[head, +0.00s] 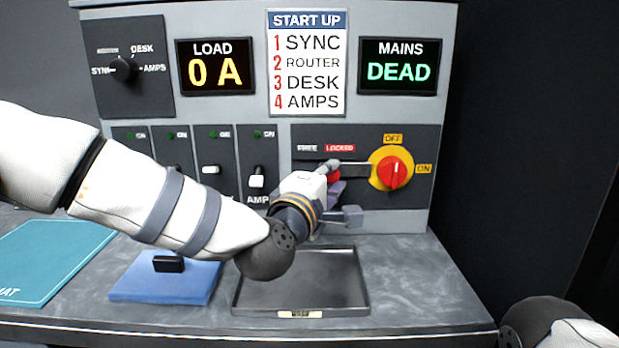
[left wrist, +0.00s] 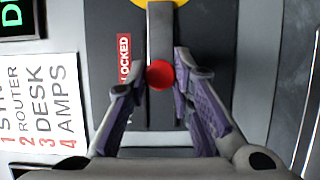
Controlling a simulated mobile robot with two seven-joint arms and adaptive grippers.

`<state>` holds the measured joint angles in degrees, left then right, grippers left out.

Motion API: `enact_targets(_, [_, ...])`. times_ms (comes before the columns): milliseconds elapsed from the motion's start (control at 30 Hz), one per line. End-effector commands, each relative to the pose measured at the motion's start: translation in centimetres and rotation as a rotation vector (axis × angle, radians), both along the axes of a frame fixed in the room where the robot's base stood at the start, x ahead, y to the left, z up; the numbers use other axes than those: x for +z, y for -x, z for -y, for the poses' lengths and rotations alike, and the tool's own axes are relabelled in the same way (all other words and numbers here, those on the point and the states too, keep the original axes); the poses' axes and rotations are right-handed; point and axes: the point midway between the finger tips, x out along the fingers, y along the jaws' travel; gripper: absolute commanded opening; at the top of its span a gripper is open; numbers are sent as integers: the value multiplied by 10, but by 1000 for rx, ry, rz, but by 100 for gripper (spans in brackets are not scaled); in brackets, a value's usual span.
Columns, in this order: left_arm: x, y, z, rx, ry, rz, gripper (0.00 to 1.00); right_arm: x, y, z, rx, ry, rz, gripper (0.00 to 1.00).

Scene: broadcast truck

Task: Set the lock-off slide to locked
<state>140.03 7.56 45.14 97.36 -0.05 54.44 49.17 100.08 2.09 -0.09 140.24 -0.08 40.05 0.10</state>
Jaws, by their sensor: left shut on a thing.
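The lock-off slide is a grey bar (head: 355,170) with a red knob (left wrist: 160,74), below the FREE and LOCKED labels. The knob is beside the red LOCKED label (left wrist: 123,60), towards the label's L end. The bar reaches to the yellow rotary switch (head: 374,177), whose red handle (head: 393,173) stands upright towards OFF. My left gripper (head: 332,176) is at the slide. In the left wrist view its purple-padded fingers (left wrist: 160,84) are on either side of the knob, shut on it. In the head view the fingers partly hide the knob. My right gripper is out of view.
My left forearm hides part of the breaker row. The counter's right part (head: 420,290) is clear.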

Motion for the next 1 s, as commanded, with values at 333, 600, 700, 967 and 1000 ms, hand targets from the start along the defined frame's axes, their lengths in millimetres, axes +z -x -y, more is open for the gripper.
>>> enact_targets(333, [1, 1, 7, -2, 0, 1, 0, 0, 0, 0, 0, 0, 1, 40])
enact_targets(600, [0, 1, 6, -1, 0, 0, 42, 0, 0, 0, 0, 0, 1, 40])
enact_targets(700, [0, 1, 6, -1, 0, 0, 42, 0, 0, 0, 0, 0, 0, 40])
enact_targets(967, [0, 44, -12, -2, 0, -2, 42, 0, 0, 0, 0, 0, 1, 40])
enact_targets(1000, [0, 55, -16, -3, 1, -3, 42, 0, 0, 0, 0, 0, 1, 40])
